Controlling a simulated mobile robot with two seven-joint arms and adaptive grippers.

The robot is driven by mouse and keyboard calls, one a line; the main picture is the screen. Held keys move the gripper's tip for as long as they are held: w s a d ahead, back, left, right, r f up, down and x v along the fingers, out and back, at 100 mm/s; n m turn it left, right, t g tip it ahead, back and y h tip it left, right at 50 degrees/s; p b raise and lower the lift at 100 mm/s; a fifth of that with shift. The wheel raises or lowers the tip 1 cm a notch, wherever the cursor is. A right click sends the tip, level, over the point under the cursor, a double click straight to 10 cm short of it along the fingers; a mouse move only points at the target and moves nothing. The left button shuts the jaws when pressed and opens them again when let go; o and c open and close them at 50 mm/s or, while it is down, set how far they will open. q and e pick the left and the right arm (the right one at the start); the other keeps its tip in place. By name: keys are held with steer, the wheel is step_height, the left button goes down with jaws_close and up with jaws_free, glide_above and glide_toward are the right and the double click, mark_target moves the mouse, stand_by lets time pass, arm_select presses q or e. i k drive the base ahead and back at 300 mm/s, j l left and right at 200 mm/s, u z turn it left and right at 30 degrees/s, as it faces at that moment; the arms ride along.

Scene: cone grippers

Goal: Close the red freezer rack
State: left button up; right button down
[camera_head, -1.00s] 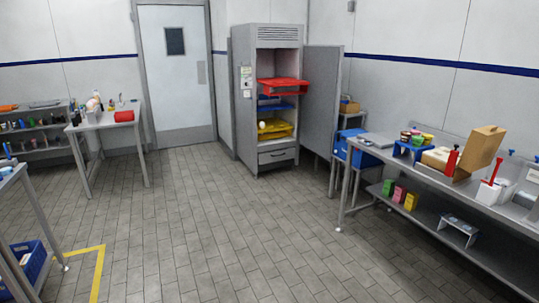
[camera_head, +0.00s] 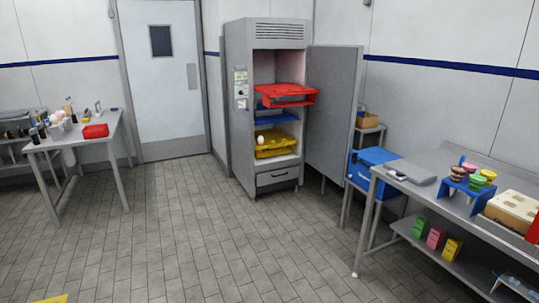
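The red freezer rack (camera_head: 286,95) is in the upper part of the tall grey freezer (camera_head: 262,33), ahead of me in the head view. It sticks out of the front of the cabinet. Below it are a blue rack (camera_head: 276,117) and a yellow rack (camera_head: 277,144); a white round object (camera_head: 260,139) is at the yellow one. The freezer door (camera_head: 333,110) stands open to the right. Neither of my grippers is in view.
Tiled floor (camera_head: 200,230) lies clear between me and the freezer. A steel table (camera_head: 410,188) with cups and boxes stands at the right, a blue cooler box (camera_head: 370,165) beside it. Another table (camera_head: 75,138) with a red box (camera_head: 95,131) is at the left.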

mark_target(282, 94)
steer(key=i, duration=3.3)
